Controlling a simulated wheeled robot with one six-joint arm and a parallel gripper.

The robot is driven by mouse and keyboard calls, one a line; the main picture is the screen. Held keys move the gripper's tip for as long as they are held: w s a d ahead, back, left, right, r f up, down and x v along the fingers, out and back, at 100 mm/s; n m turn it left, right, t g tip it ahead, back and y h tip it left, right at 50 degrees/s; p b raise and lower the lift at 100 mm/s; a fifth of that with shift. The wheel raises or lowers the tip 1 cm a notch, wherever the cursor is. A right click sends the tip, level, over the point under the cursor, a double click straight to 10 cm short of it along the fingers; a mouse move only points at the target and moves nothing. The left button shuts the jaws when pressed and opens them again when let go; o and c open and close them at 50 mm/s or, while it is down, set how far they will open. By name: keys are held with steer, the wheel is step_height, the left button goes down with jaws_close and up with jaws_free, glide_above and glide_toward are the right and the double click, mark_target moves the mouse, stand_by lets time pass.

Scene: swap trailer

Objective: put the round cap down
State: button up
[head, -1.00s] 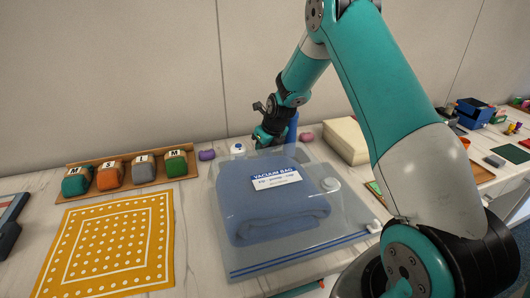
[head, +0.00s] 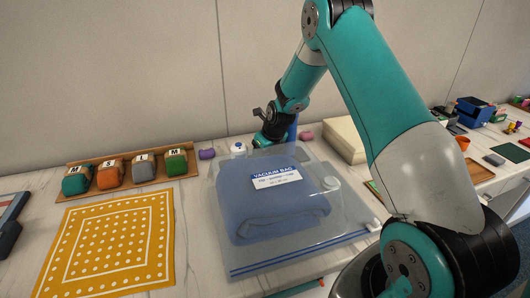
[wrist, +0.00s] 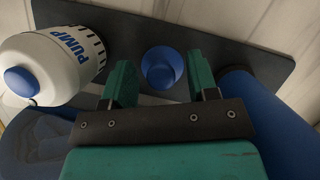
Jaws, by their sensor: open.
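A small blue round piece (wrist: 163,66), which looks like the round cap, sits on a dark board in the wrist view. My gripper (wrist: 161,82) is open, with one green finger on each side of it and a visible gap to each. I cannot tell whether the cap rests fully on the board. In the head view my gripper (head: 262,141) is low behind the vacuum bag (head: 245,254), and the cap is hidden there.
A white pump (wrist: 62,55) with a blue knob stands left of my gripper, and a blue cylinder (wrist: 265,115) is close on the right. The dark board (wrist: 225,62) lies under the cap. A yellow dotted cloth (head: 108,240) and a rack of labelled blocks (head: 128,165) are farther left.

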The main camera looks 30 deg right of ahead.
steer(key=v, duration=1.2)
steer(key=s+a+r+n, duration=0.1)
steer(key=a+n, duration=0.2)
steer(key=s+a+r+n+y, duration=0.1)
steer(key=a+r+n, duration=0.1)
steer(key=a+n, duration=0.1)
steer(key=s+a+r+n, duration=0.2)
steer(key=a+n, duration=0.1)
steer(key=shift+s+a+g+y+b, duration=0.1)
steer(key=shift+a+g+y+b, duration=0.2)
steer(key=shift+a+b, duration=0.1)
steer(key=s+a+r+n+g, duration=0.1)
steer(key=s+a+r+n, duration=0.1)
steer(key=s+a+n, duration=0.3)
steer(key=s+a+r+n+g+y, duration=0.1)
steer(key=s+a+n, duration=0.5)
steer(key=s+n, duration=0.7)
steer(key=s+a+r+n+g+y, duration=0.1)
steer(key=s+a+n, duration=0.5)
steer(key=n, duration=0.9)
steer(key=s+r+g, duration=0.1)
steer(key=s+r, duration=0.1)
steer(key=s, duration=0.1)
steer(key=shift+r, duration=0.1)
